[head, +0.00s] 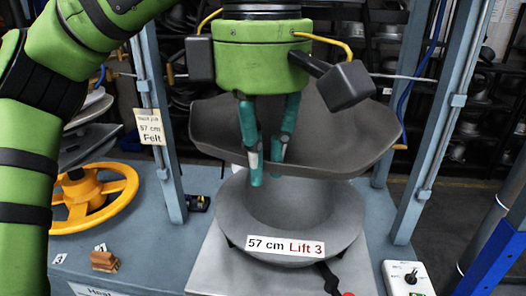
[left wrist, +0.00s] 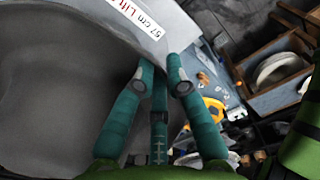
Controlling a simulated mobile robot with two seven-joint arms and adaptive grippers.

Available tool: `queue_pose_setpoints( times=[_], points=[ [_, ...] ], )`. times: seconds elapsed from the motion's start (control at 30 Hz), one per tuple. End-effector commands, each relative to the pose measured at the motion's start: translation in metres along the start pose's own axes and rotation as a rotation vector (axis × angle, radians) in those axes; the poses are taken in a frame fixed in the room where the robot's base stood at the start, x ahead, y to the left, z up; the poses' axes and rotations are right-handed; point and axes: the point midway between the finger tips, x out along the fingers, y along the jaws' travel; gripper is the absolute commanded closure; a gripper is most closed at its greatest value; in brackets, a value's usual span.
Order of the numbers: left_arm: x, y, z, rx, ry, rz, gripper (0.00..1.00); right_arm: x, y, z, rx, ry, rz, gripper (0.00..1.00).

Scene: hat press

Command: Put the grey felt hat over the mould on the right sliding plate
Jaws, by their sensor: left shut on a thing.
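The grey felt hat (head: 345,150), dark grey with a wide curved brim, is in the middle of the head view, tilted, above and behind the front of the mould. My left gripper (head: 265,176) is shut on its brim, fingers pointing down. The left wrist view shows the hat's grey surface (left wrist: 45,105) beside the fingers (left wrist: 160,75). The lighter grey round mould (head: 340,222), labelled "57 cm Lift 3", stands on the pale sliding plate (head: 205,265). The hat hides its rear part, and I cannot tell whether they touch. My right gripper is not in view.
Blue-grey posts (head: 425,125) flank the plate on both sides. A yellow handwheel (head: 98,198) and a wooden brush (head: 104,261) are at the left. A white switch box (head: 408,278) is at the front right. Shelves of dark moulds fill the back.

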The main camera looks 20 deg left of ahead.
Motion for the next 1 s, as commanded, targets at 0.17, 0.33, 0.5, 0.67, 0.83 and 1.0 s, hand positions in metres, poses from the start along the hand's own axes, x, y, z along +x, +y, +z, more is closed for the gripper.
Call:
queue_pose_setpoints(
  times=[0.17,0.33,0.5,0.67,0.83,1.0],
  points=[
    [0.000,0.000,0.000,0.000,0.000,0.001,1.00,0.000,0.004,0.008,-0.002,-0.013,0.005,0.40],
    [0.001,0.000,0.000,0.000,0.000,0.001,1.00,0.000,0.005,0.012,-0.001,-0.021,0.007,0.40],
    [0.007,0.000,0.000,0.000,0.001,0.000,1.00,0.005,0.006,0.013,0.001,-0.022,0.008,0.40],
    [0.016,0.000,0.000,0.001,0.001,0.000,1.00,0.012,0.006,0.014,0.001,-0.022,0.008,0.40],
    [0.028,0.000,0.001,0.001,0.001,0.000,1.00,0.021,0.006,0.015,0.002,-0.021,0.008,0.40],
    [0.040,0.000,0.001,0.000,0.003,0.001,1.00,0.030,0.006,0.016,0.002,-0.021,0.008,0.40]
  ],
)
